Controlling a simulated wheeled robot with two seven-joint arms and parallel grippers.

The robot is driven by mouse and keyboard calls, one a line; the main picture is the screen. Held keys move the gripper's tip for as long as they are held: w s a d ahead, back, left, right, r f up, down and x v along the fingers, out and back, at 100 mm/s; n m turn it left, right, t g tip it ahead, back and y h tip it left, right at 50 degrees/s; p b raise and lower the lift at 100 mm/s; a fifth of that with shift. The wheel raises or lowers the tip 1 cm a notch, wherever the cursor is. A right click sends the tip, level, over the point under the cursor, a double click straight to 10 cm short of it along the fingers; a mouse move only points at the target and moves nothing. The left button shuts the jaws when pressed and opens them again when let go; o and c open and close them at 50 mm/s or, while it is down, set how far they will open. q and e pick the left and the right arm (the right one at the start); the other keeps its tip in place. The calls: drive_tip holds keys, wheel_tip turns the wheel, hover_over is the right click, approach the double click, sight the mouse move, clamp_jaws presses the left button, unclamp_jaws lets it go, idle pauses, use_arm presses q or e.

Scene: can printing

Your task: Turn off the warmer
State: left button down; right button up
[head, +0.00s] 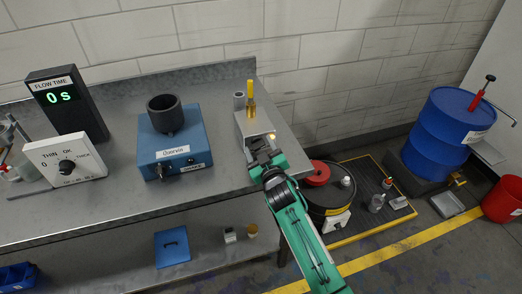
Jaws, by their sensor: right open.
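A small silver box (258,124) with a lit amber spot on its right side stands near the right end of the grey bench; it may be the warmer, but I see no readable label on it. A yellow bottle-like piece (251,92) stands upright at its back. My right gripper (262,153) is open at the front of this box, very close to it; I cannot tell whether it touches. The switch is not clear, and the gripper may hide part of the front. My left gripper is not in view.
A blue unit (172,148) holding a dark cup (165,113) stands left of the box. Further left are a white dial panel (66,160) and a flow-time display (66,102) reading 0 s. A black drum (330,190) and blue drum (441,133) stand on the right.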

drive_tip(key=b+v, duration=0.2)
drive_tip(key=v, duration=1.1)
drive_tip(key=shift+s, duration=0.35)
drive_tip(key=shift+d, duration=0.1)
